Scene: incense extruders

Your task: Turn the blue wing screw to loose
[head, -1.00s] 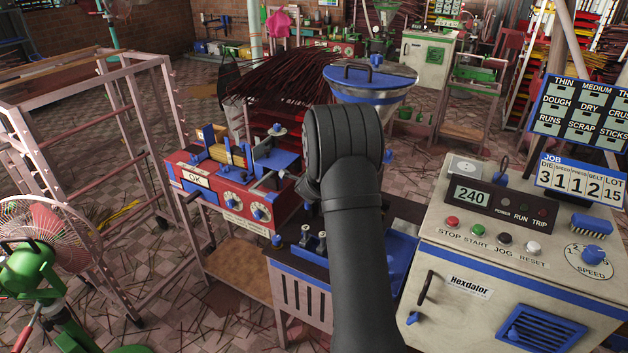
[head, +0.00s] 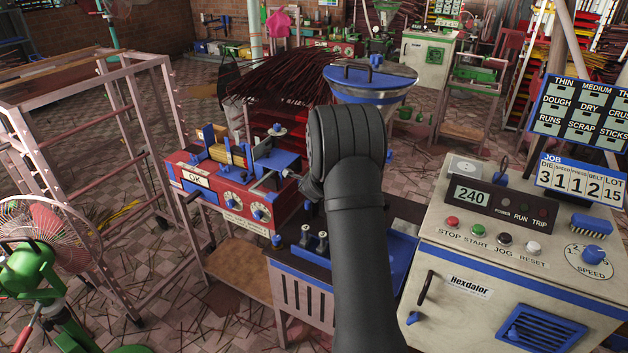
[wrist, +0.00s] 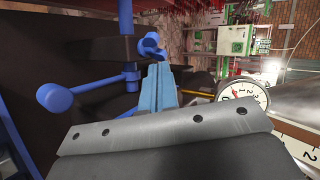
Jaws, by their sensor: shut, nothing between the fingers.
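My gripper (wrist: 160,72) shows in the wrist view as two light blue fingers pressed together with nothing between them. A blue fitting with a rounded end (wrist: 150,46) stands just beyond the fingertips; it may be the wing screw, but its wings are not clear. I cannot tell whether the fingertips touch it. A blue bar with a ball-ended handle (wrist: 56,97) lies to the left of the fingers against a dark round body. In the head view my forearm and wrist hide the gripper and the parts in front of it.
A pressure gauge (wrist: 243,97) is close on the right in the wrist view. In the head view a hopper (head: 372,82) rises behind my wrist, a red machine (head: 230,190) stands left, and a control cabinet (head: 520,240) stands right.

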